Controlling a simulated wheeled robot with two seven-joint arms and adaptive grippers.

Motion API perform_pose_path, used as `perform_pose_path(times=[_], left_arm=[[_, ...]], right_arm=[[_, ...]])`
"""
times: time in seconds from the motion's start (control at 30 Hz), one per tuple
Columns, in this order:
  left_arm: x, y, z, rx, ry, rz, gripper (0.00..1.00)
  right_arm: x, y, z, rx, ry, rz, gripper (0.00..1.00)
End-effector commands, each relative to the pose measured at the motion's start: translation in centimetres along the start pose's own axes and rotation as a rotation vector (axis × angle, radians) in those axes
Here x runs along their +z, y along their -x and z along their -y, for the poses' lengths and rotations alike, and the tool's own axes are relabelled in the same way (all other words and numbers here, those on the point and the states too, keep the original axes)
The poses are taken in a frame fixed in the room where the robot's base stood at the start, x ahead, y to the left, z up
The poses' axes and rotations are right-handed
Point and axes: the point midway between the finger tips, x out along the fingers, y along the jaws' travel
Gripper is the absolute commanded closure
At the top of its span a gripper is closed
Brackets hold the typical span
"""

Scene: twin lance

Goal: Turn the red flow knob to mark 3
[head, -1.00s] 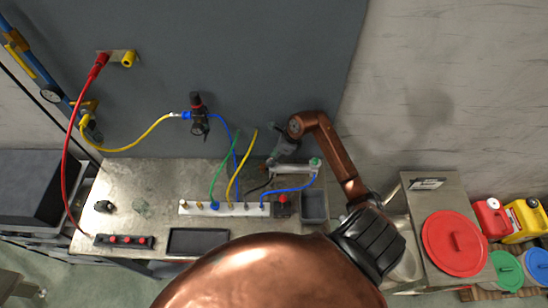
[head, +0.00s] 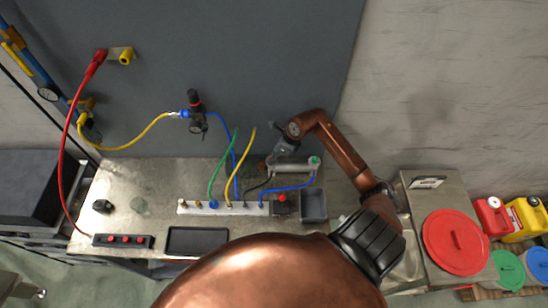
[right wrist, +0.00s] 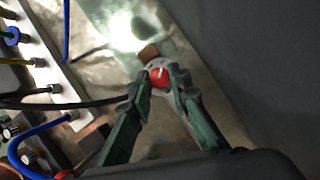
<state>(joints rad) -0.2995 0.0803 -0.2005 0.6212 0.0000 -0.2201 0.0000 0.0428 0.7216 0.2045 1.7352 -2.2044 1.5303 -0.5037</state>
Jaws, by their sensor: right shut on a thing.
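The red flow knob (right wrist: 159,78) shows in the right wrist view, with a short white pointer line on its face. My right gripper (right wrist: 158,84) is shut on the knob, one green-grey finger on each side. Numbers around the knob are too small to read. In the head view my right gripper (head: 276,160) reaches down at the left end of the tube (head: 296,167), on the back of the bench; the knob is hidden there. My left gripper is not in view.
A white manifold (head: 185,207) with green, yellow and blue hoses stands just left of the gripper. A black box with a red button (head: 282,198) and a grey bin (head: 313,205) stand in front. A black regulator (head: 197,115) hangs on the back panel.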

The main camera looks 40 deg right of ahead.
Motion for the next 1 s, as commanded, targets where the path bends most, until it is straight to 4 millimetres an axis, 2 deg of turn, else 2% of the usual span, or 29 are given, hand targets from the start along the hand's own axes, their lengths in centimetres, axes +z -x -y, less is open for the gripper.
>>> perform_pose_path(times=[0.1, 0.6, 1.0], left_arm=[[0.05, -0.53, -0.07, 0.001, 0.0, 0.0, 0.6], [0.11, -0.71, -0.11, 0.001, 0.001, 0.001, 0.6], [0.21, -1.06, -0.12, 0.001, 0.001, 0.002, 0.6]], right_arm=[[-0.12, -0.16, -0.1, -0.038, -0.08, -0.001, 1.0], [0.18, -0.12, -0.44, -0.199, -0.474, 0.009, 1.0], [0.19, -0.16, -0.51, -0.268, -0.647, 0.011, 1.0]])
